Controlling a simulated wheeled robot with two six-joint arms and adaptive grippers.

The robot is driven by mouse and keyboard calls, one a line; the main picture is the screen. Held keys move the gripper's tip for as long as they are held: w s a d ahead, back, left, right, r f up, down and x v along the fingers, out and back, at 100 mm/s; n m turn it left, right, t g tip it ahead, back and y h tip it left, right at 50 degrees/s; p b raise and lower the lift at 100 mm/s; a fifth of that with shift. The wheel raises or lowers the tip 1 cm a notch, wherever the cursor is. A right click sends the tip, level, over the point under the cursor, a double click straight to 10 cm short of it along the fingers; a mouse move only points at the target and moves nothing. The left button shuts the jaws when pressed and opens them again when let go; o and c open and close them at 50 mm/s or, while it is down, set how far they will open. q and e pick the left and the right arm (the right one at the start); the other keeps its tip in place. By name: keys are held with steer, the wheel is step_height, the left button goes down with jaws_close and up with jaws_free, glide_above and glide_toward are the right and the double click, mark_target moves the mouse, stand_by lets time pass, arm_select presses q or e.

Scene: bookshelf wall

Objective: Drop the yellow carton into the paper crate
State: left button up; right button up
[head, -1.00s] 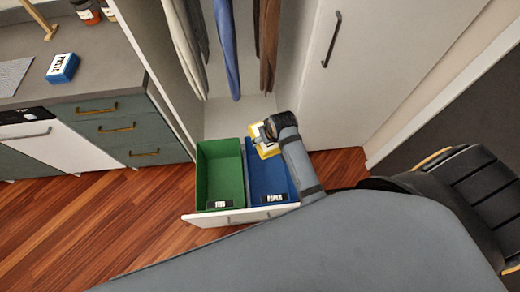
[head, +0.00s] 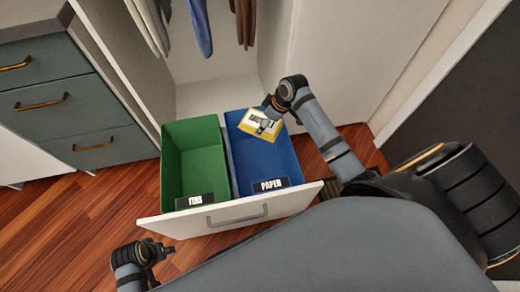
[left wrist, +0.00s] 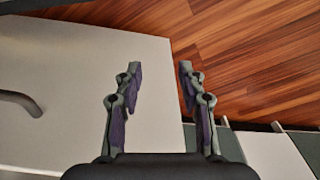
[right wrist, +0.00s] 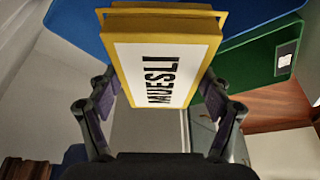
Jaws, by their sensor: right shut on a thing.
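The yellow carton (head: 273,123) has a white face; in the right wrist view it (right wrist: 165,60) reads MUESLI. My right gripper (head: 266,115) is shut on it, with one finger on each side. The blue paper crate (head: 268,165), labelled PAPER, is the right one of two in the pulled-out drawer. In the head view the carton overlaps the crate's back part; its height above the crate is hard to tell. A blue part of the crate (right wrist: 75,22) shows behind the carton in the right wrist view. My left gripper (left wrist: 158,75) is open and empty by the drawer front.
A green crate (head: 192,160), labelled TINS, stands left of the paper crate. The white drawer front (head: 160,226) sticks out over the wood floor. Clothes (head: 200,25) hang in the cupboard behind. Green-grey drawers (head: 75,110) stand at the left.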

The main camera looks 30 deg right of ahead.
steer(key=shift+f+b, duration=0.3)
arm_select(q)
step_height(320, 180, up, 4)
steer(key=d+b, duration=0.2)
steer(key=b, duration=0.1)
arm_select(e)
step_height(320, 180, down, 2)
steer(key=shift+f, duration=0.1)
step_height(320, 180, down, 3)
steer(key=b, duration=0.4)
arm_select(q)
step_height(320, 180, down, 6)
steer(key=w+d+t+h, duration=0.1)
steer(key=d+t, duration=0.1)
steer(key=t, duration=0.1)
steer(key=shift+r+t+b, duration=0.15)
steer(key=shift+t+b, duration=0.15)
steer(key=shift+t, duration=0.1)
steer(key=shift+w+a, duration=0.1)
arm_select(e)
steer(key=o, duration=1.1)
steer(key=shift+f, duration=0.1)
